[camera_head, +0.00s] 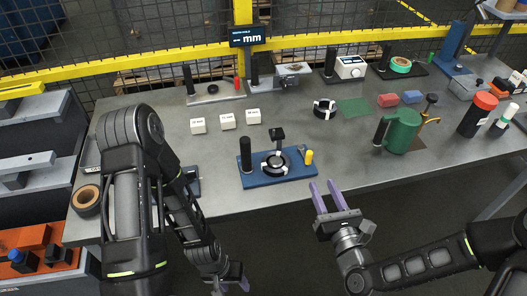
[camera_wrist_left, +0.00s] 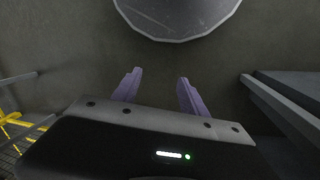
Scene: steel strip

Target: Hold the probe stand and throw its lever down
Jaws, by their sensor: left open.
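A blue-based stand (camera_head: 250,180) sits near the table's front edge, left of centre. It carries an upright black grip post at its left, a black ring and column in the middle, and a small yellow-tipped lever (camera_head: 309,157) at its right, which looks upright. It seems to be the probe stand. My left gripper (camera_head: 232,284) is below and in front of the table edge, apart from the stand. Its fingers are spread and empty in the left wrist view (camera_wrist_left: 158,78). My right gripper (camera_head: 324,184) is open and empty, right of the stand near the front edge.
White blocks (camera_head: 227,122) stand behind the stand. A green jug-like container (camera_head: 400,131) is to its right, with a black-and-white ring (camera_head: 324,109) behind. A tape roll (camera_head: 86,200) lies at the left. Other fixtures line the back. Table (camera_head: 225,205) is bare around the stand's front.

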